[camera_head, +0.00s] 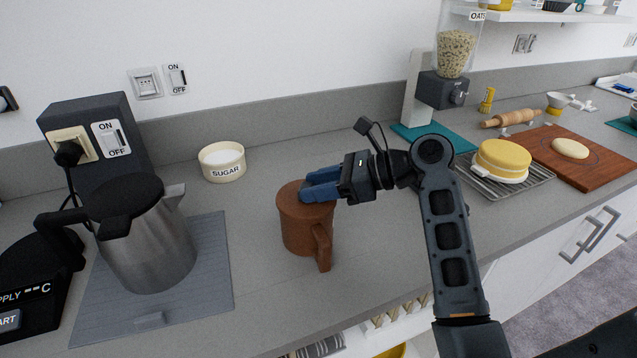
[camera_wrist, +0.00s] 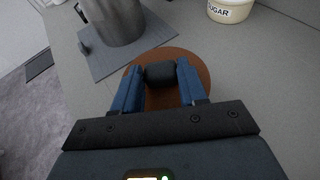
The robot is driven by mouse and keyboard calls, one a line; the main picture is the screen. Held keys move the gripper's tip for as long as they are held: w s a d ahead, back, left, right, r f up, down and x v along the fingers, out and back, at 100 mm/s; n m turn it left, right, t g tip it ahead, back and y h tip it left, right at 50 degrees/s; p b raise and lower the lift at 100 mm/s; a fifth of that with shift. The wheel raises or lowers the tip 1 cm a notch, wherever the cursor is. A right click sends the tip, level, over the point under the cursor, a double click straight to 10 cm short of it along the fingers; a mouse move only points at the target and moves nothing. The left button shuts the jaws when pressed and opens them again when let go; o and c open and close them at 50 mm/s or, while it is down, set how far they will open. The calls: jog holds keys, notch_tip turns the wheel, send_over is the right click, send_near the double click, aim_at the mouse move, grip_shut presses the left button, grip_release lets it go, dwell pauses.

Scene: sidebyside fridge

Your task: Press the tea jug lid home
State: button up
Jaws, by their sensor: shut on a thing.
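The brown tea jug (camera_head: 303,237) stands upright on the grey counter, its handle toward the front. Its round brown lid (camera_head: 289,196) lies at the jug's mouth; whether it is fully seated I cannot tell. My gripper (camera_head: 306,191) reaches in from the right, just over the lid. In the wrist view the blue fingers of my gripper (camera_wrist: 158,84) are on both sides of a dark lid knob (camera_wrist: 160,73) and shut on it. The brown lid (camera_wrist: 202,66) shows around and beneath the fingers, hiding the jug's body there.
A steel kettle (camera_head: 149,246) stands on a grey mat (camera_head: 213,262) at the left. A sugar bowl (camera_head: 222,164) is behind the jug. An oat dispenser (camera_head: 443,88), a yellow cake (camera_head: 502,159) on a rack and a wooden board (camera_head: 603,175) lie to the right. Counter around the jug is clear.

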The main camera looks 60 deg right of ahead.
jog(key=o, duration=1)
jog(key=shift+f, duration=0.1)
jog(key=shift+v, duration=3.9)
